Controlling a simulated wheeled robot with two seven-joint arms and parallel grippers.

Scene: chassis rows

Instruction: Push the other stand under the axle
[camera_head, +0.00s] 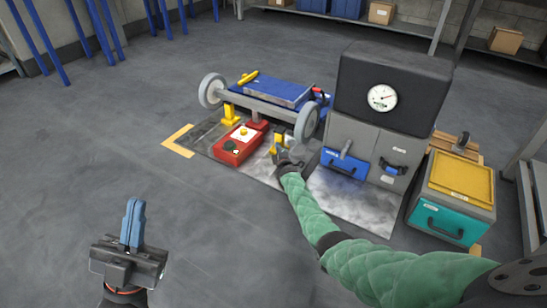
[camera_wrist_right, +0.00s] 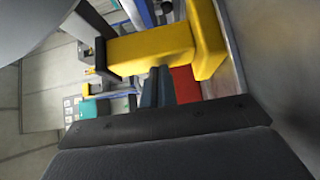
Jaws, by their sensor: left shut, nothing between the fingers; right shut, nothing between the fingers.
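A grey axle (camera_head: 262,108) with two wheels runs across the front of a blue chassis (camera_head: 275,90). One yellow stand (camera_head: 230,115) is at the axle's left part, near the left wheel. The other yellow stand (camera_head: 276,151) is on the floor in front of the right wheel, out from the axle. My right gripper (camera_head: 285,161) is shut right beside this stand. In the right wrist view the stand (camera_wrist_right: 150,47) fills the upper middle, and the shut fingers (camera_wrist_right: 160,85) point at it; contact is unclear. My left gripper (camera_head: 133,222) is shut and empty over open floor.
A red jack (camera_head: 238,146) sits between the stands, its rear end at the axle. A grey cabinet with a gauge (camera_head: 382,97) and blue drawer (camera_head: 344,163) stands right. A teal-drawer box (camera_head: 447,222) is further right. The left floor is clear.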

